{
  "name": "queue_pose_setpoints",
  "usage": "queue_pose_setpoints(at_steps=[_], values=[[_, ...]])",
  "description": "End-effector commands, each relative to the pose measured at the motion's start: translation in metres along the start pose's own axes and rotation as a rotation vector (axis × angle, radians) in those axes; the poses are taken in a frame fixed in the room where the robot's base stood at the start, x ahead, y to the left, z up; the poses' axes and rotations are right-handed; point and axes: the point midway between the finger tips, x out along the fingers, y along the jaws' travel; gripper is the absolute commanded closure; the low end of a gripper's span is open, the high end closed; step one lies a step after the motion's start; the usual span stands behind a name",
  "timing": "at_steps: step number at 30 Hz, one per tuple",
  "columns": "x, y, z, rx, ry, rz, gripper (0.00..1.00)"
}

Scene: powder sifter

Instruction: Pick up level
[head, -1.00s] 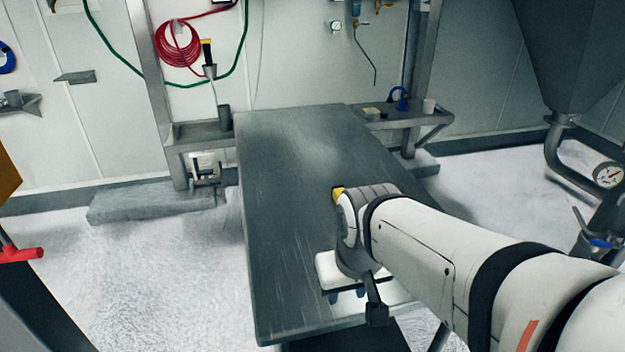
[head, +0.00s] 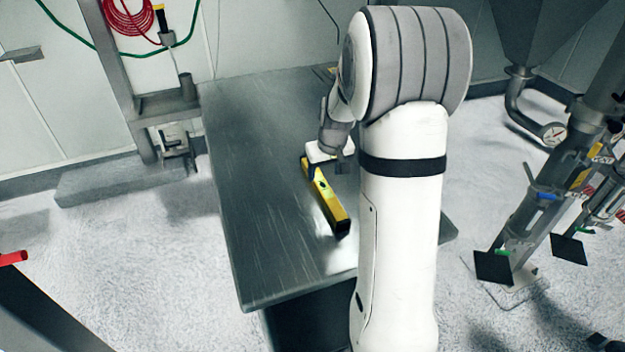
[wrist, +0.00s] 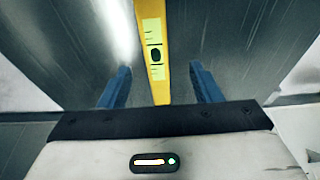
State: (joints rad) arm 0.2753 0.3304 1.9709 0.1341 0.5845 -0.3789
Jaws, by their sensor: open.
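The level (head: 326,199) is a long yellow bar with a black end, lying on the metal table (head: 262,270). In the wrist view the level (wrist: 154,50) runs up the middle, with its vial and markings showing. My gripper (wrist: 160,85) is open, with one blue finger on each side of the level and gaps between. In the head view my gripper (head: 318,172) is over the far part of the level, and the fingers are mostly hidden. Whether it touches the level cannot be told.
The table's left and near parts are bare. A grey shelf with a dark cup (head: 187,86) stands behind its far left corner. Metal pipes (head: 540,200) and a gauge (head: 553,133) stand on the right. My arm hides the table's right side.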

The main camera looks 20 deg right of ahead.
Motion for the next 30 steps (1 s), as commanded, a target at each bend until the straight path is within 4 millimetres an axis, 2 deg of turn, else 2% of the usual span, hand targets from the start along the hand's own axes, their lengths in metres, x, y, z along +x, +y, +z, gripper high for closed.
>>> queue_pose_setpoints(at_steps=[3, 21, 30], values=[[0.01, 0.005, -0.004, 0.001, 0.0, 0.001, 0.42], [0.08, 0.007, -0.002, 0.002, -0.001, 0.002, 0.42], [0.084, 0.008, -0.002, 0.002, 0.001, 0.002, 0.43]])
